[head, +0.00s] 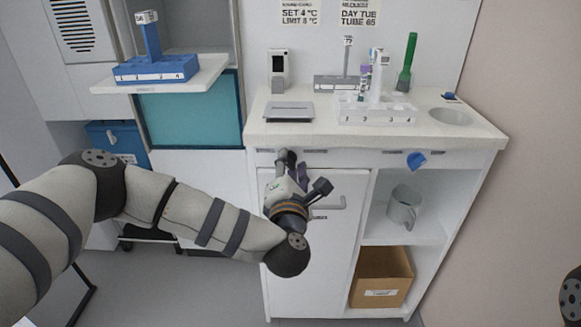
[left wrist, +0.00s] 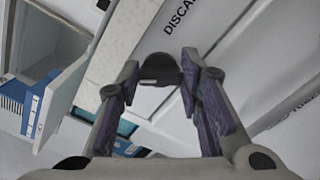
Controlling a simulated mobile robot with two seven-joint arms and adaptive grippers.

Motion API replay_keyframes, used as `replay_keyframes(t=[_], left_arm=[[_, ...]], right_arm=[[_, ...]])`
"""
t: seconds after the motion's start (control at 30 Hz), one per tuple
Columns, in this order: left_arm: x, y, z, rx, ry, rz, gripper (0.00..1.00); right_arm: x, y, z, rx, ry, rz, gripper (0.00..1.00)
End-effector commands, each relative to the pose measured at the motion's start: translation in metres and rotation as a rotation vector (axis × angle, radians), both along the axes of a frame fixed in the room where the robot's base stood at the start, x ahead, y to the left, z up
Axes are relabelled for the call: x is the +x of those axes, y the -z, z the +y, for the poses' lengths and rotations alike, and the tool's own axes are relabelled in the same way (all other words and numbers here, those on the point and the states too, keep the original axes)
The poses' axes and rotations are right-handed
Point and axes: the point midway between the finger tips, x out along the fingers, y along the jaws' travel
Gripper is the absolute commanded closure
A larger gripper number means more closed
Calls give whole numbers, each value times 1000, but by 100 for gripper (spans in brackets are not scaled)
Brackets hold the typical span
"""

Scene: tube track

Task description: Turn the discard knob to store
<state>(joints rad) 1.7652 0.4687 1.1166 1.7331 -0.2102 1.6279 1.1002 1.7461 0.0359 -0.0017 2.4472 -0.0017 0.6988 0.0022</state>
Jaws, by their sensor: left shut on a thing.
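The discard knob (left wrist: 160,68) is a dark round knob on the white front panel under the counter. In the left wrist view it sits between my fingertips, beside the printed letters "DISCA", the rest of which is cut off. My left gripper (left wrist: 160,62) is shut on the knob, with one purple-padded finger on each side. In the head view my left gripper (head: 290,168) is at the counter's front edge and largely hides the knob. The knob's setting and the word "store" cannot be read. My right gripper is out of view.
A blue knob (head: 416,160) is farther right on the same front. Below my gripper is a cabinet door with a handle (head: 330,203). The counter (head: 275,135) holds a flat grey device (head: 288,111) and a white tube rack (head: 375,115). A shelf (head: 205,75) juts out at left.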

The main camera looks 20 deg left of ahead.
Motion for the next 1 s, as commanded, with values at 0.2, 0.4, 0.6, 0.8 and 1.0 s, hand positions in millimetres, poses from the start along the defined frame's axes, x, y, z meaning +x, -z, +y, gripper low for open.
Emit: replay_keyframes(t=[0.2,0.4,0.6,0.8,1.0], left_arm=[[0,-1,0,-68,2,-21,95],[0,-1,0,-94,2,-28,95],[0,-1,0,-98,2,-29,95],[0,-2,0,-97,1,-30,65],[0,-1,0,-96,1,-28,47]], right_arm=[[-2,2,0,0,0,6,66],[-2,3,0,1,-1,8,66],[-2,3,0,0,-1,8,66],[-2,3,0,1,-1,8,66],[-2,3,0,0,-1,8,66]])
